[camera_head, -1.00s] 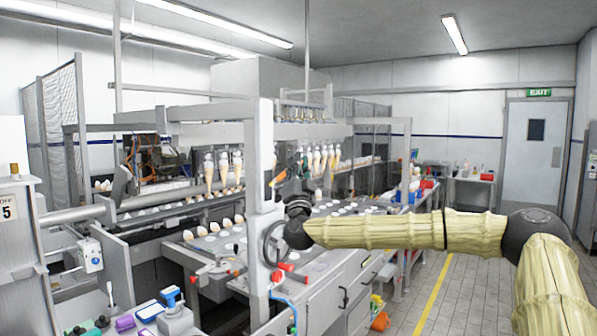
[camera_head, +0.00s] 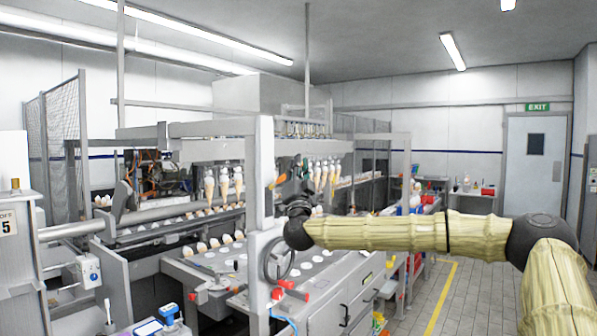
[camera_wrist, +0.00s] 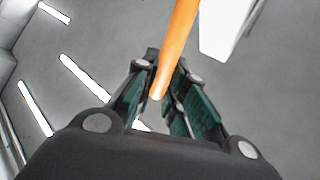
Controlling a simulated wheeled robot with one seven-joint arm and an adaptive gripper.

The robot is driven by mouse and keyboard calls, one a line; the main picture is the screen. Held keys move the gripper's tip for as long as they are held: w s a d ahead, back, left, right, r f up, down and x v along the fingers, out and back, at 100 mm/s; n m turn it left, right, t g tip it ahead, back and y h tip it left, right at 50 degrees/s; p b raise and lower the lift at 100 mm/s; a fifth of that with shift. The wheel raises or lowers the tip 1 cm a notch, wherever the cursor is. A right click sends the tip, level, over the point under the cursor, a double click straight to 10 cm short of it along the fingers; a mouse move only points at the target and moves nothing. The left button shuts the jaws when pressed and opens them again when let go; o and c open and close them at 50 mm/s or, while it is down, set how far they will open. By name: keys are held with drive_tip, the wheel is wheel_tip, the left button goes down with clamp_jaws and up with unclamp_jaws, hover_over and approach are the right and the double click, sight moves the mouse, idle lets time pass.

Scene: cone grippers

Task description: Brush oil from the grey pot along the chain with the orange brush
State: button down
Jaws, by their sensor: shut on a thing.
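My gripper (camera_wrist: 158,85) is shut on the orange brush (camera_wrist: 177,40), whose smooth handle rises between the dark green-padded fingers in the wrist view. The ceiling and its lights lie behind the brush there, so the gripper points upward. The bristles are outside the wrist view. I cannot pick out the grey pot or the chain in either view.
The large grey machine (camera_head: 335,262) fills the left and middle, with hanging cones (camera_head: 224,183) and rows of cones on it. Its post (camera_head: 262,160) stands close to my wrist. A grey cabinet (camera_head: 18,275) is at left. Tiled floor (camera_head: 485,300) is clear at right.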

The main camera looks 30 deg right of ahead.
drive_tip(key=shift+f+b, duration=4.4)
drive_tip(key=shift+f, duration=0.1)
drive_tip(key=shift+r+p, duration=0.45)
drive_tip(key=shift+r, duration=4.15)
wheel_tip(320, 180, down, 9)
drive_tip(key=b, duration=0.8)
drive_tip(key=shift+b, duration=0.35)
drive_tip(key=s+d+b, duration=0.2)
drive_tip(key=s, duration=0.3)
drive_tip(key=shift+s+d, duration=0.2)
drive_tip(key=shift+s, duration=0.05)
drive_tip(key=shift+s+d+b, duration=0.3)
drive_tip(key=shift+s+b, duration=0.2)
drive_tip(key=shift+s, duration=0.2)
drive_tip(key=shift+s+d+b, duration=0.3)
drive_tip(key=shift+s+b, duration=0.15)
drive_tip(key=shift+s, duration=0.25)
